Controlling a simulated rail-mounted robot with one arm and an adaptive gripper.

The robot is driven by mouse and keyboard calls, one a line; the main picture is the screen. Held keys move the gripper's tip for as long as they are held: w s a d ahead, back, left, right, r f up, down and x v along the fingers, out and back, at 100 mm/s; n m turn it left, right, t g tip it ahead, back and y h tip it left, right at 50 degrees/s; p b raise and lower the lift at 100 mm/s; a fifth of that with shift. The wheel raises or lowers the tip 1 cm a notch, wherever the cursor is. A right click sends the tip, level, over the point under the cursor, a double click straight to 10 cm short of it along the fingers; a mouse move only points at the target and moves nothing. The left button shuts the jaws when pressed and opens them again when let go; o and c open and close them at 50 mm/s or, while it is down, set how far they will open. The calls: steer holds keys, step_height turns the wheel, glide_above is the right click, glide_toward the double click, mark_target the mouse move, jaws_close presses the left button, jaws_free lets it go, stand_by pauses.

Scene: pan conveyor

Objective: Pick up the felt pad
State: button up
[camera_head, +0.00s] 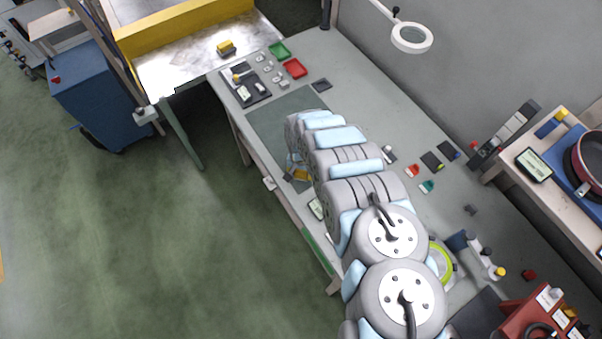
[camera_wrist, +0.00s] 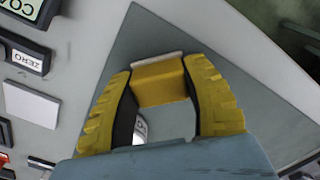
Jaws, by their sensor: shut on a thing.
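The felt pad (camera_wrist: 160,84) is a yellow block with a thin whitish layer along its far edge. In the wrist view it sits between the two yellow ribbed fingers of my gripper (camera_wrist: 164,92), which are shut on it. The grey-green mat (camera_wrist: 240,95) lies behind it; I cannot tell whether the pad touches the mat. In the head view my gripper (camera_head: 298,173) is at the mat's (camera_head: 283,112) near left part, and my arm hides most of the pad.
Red (camera_head: 295,69) and green (camera_head: 279,50) trays and a dark tool tray (camera_head: 245,85) stand beyond the mat. Another yellow block (camera_head: 226,47) is on the metal plate. A display box (camera_wrist: 24,52) and white card (camera_wrist: 31,104) lie left of the mat in the wrist view.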

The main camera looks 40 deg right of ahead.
mark_target(302, 180)
steer(key=shift+r, duration=1.45)
steer(key=shift+s+a+r, duration=0.25)
steer(key=shift+s+r, duration=0.15)
steer(key=shift+r, duration=0.15)
steer(key=shift+s+a+r, duration=0.2)
steer(key=shift+s+r, duration=0.2)
steer(key=shift+r, duration=0.1)
steer(key=shift+s+a+r+p, duration=0.15)
steer(key=shift+s+r+p, duration=0.15)
steer(key=shift+r+p, duration=0.25)
steer(key=shift+s+a+r+p, duration=0.1)
steer(key=shift+s+r+p, duration=0.25)
steer(key=shift+r, duration=0.2)
steer(key=s+a+r+p, duration=0.5)
steer(key=s+p, duration=0.4)
steer(key=p, duration=0.2)
steer(key=shift+a+r+p, duration=0.25)
steer(key=shift+a+p, duration=0.05)
steer(key=shift+p, duration=0.1)
steer(key=shift+s, duration=0.1)
